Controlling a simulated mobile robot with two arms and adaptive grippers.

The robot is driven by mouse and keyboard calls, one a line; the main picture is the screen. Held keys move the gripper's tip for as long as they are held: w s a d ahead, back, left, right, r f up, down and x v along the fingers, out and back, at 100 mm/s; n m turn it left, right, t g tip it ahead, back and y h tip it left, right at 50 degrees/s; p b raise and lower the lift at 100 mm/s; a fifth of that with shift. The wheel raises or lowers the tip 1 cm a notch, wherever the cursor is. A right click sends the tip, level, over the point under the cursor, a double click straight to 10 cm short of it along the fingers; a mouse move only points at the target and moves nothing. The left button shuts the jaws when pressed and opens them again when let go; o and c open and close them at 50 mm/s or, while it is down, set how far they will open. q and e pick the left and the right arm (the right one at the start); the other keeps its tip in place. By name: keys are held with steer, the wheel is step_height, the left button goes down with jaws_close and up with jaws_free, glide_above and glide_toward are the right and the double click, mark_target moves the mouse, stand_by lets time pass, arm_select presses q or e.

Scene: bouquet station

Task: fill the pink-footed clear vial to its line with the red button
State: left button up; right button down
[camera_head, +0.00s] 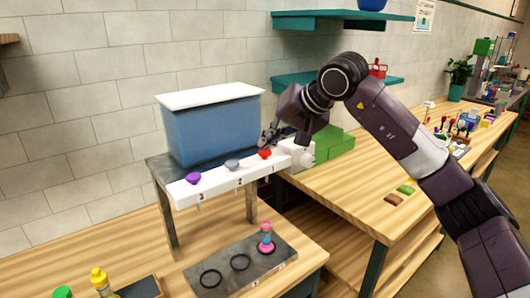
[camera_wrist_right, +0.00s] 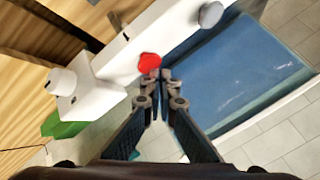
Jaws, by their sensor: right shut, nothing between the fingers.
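The red button (camera_head: 264,153) sits on the white front bar (camera_head: 217,183) of the dispenser, at the end marked 1. It also shows in the right wrist view (camera_wrist_right: 149,62). My right gripper (camera_head: 266,141) is shut and empty, its fingertips (camera_wrist_right: 158,77) close beside the red button; I cannot tell whether they touch it. The small vial (camera_head: 266,238) with a pink foot stands upright on the right ring of the dark metal plate (camera_head: 262,268), below the red button. It shows pink at its top too. Its fill line is too small to see. My left gripper is out of view.
The blue tank (camera_head: 215,130) with a white lid stands behind the bar. A grey button (camera_head: 232,164) and a purple button (camera_head: 193,177) are farther left. A green block (camera_head: 333,145) stands at the right. Bottles (camera_head: 100,281) stand at front left. Two plate rings are empty.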

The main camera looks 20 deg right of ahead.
mark_target(267, 152)
steer(key=shift+f+b, duration=0.45)
steer(key=shift+f, duration=0.25)
stand_by(0.5)
steer(key=shift+r, duration=0.1)
steer(key=shift+r+p, duration=0.85)
steer(key=shift+r, duration=0.15)
step_height(267, 152, up, 5)
steer(key=p, duration=0.4)
stand_by(0.3)
stand_by(2.3)
